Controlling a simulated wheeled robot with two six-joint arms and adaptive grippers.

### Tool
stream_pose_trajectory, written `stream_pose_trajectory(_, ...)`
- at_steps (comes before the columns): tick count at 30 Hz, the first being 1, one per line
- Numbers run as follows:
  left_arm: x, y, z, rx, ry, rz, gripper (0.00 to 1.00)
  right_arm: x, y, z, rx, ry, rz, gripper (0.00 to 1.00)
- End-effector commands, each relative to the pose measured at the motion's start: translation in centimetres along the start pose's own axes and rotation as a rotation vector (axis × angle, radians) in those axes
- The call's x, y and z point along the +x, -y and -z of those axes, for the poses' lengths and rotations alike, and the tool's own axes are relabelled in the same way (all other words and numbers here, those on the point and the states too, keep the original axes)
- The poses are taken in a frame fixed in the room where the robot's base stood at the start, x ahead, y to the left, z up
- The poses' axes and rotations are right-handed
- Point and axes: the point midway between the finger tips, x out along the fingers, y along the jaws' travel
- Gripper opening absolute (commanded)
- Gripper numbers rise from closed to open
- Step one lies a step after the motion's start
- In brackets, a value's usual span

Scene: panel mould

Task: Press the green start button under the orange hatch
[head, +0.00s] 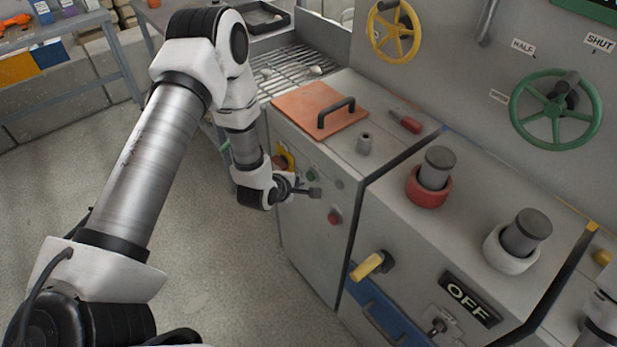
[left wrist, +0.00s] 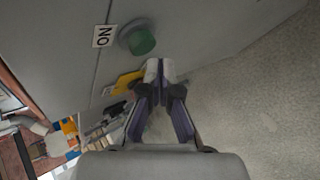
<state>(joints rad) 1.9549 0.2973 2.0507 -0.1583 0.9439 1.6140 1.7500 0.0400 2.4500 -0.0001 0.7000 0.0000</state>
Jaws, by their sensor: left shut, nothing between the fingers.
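The orange hatch (head: 306,103) with a black handle lies flat and closed on top of the left grey cabinet. The green start button (head: 311,175) is on the cabinet's front face below it. In the left wrist view the green button (left wrist: 141,41) sits in a grey collar beside an upside-down ON label (left wrist: 104,36). My left gripper (head: 315,192) is in front of that face, close to the green button in the head view. In the left wrist view its fingertips (left wrist: 160,69) are together and empty, apart from the button. My right gripper is out of view.
A red button (head: 335,217) is lower on the same face. The cabinet to the right carries a yellow-handled switch (head: 368,266) and an OFF sign (head: 469,299). Open floor lies left.

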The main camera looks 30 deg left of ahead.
Motion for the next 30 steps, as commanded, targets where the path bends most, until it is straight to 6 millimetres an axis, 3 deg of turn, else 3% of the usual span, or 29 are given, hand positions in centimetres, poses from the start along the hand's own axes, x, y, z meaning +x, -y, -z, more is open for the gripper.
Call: stream_pose_trajectory(30,0.57,-0.25,-0.33,0.001,0.0,-0.001,0.0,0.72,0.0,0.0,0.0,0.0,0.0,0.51)
